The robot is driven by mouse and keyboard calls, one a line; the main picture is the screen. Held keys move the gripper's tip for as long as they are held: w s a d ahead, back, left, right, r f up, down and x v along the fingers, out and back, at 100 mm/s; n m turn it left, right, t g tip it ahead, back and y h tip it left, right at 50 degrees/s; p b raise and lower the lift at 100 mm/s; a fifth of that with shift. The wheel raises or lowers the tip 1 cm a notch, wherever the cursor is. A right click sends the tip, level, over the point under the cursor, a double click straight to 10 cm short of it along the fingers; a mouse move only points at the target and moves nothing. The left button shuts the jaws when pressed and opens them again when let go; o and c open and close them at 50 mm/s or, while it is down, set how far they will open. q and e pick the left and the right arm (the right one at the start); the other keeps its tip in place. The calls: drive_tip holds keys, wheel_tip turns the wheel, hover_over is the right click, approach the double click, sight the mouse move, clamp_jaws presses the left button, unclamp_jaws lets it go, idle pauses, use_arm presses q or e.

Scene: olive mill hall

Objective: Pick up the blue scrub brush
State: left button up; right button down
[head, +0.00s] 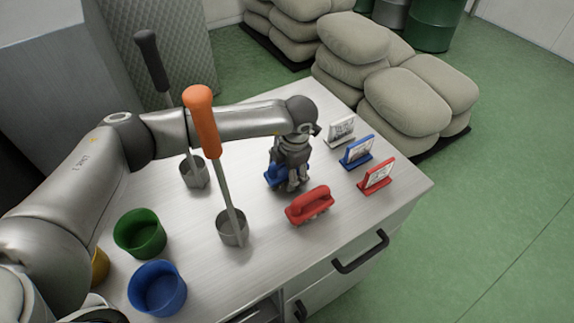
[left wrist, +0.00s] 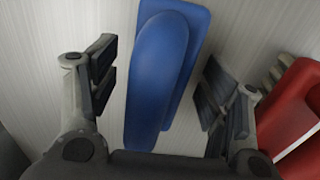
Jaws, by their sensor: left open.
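The blue scrub brush (head: 274,174) lies on the white cabinet top, partly hidden behind my left gripper (head: 291,186) in the head view. In the left wrist view the blue scrub brush (left wrist: 160,75) fills the middle, its long rounded handle on top of a wider blue base. My left gripper (left wrist: 158,90) is open, with one finger on each side of the brush and a visible gap to each side of the handle. My right gripper is not in view.
A red scrub brush (head: 309,206) lies close to the right of my left gripper. White, blue (head: 357,151) and red (head: 377,177) sign stands line the right edge. An orange-handled tool stands in a metal cup (head: 232,229). Green (head: 139,234) and blue (head: 157,289) cups stand front left.

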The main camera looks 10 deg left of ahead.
use_arm(q)
drive_tip(key=shift+f, duration=0.15)
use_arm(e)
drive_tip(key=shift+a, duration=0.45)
use_arm(q)
drive_tip(key=c, duration=1.2)
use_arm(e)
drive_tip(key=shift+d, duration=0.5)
